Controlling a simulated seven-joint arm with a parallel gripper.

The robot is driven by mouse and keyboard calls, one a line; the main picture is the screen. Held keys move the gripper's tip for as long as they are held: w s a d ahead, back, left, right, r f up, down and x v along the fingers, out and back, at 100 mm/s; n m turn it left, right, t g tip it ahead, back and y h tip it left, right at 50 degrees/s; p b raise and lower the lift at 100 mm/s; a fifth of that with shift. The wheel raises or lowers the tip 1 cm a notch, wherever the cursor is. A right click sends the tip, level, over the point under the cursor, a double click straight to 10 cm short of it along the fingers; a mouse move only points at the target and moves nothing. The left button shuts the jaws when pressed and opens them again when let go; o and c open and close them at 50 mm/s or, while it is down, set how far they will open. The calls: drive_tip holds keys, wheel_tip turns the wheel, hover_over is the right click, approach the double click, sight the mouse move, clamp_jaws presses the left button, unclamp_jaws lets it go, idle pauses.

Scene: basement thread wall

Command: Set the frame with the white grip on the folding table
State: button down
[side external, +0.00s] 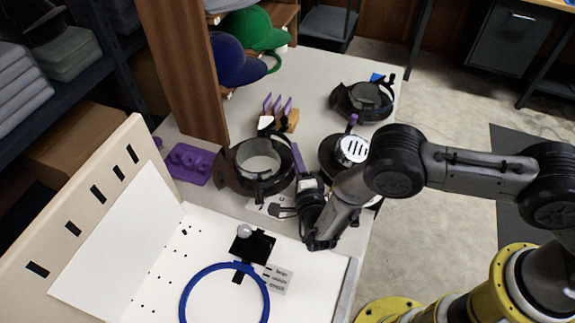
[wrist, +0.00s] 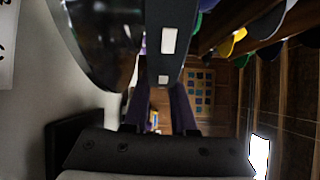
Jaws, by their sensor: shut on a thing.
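My gripper (side external: 298,160) is shut on the edge of a round black frame (side external: 250,185) with a pale grey inner band. The frame is over the light grey tabletop (side external: 325,70); I cannot tell whether it touches it. A small white part (side external: 265,122) shows at its far side, but I cannot tell whether it is its grip. In the wrist view a dark strip with white patches (wrist: 168,40) runs between the purple-lined fingers (wrist: 163,115), beside a glossy dark curved wall (wrist: 100,40). I cannot tell for certain which surface is the folding table.
Another black frame (side external: 362,100) stands at the far right. A black round object with a slotted white top (side external: 352,148) stands close right of my gripper. A purple tray (side external: 188,163), a blue hoop (side external: 184,300) and a wooden cap rack (side external: 185,60) are nearby.

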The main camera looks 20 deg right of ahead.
sight(288, 166)
drive_tip(key=shift+w+a+f, duration=0.25)
drive_tip(key=shift+w+f, duration=0.3)
drive_tip(key=shift+f, duration=0.05)
drive_tip(key=shift+w+a+f, duration=0.25)
drive_tip(key=shift+w+f, duration=0.25)
drive_tip(key=shift+f, duration=1.65)
drive_tip(key=c, duration=0.7)
unclamp_jaws()
drive_tip(key=shift+f, duration=0.1)
